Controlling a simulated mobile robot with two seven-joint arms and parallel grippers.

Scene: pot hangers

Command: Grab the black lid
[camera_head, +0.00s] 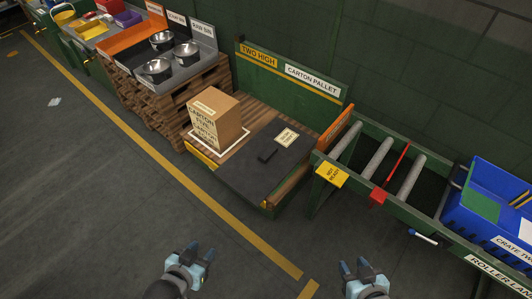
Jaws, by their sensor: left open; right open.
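A flat black lid-like panel (243,174) with a small raised black block (267,155) and a pale label (286,137) lies on the right part of the wooden pallet. My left gripper (198,253) is open and empty at the bottom of the view, below and to the left of the panel. My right gripper (353,268) is open and empty, below and to the right of it. Both grippers are well apart from the panel.
A cardboard carton (216,117) stands beside the panel on the left. A roller conveyor (378,157) with a blue crate (462,216) lies to the right. The floor in front is clear.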

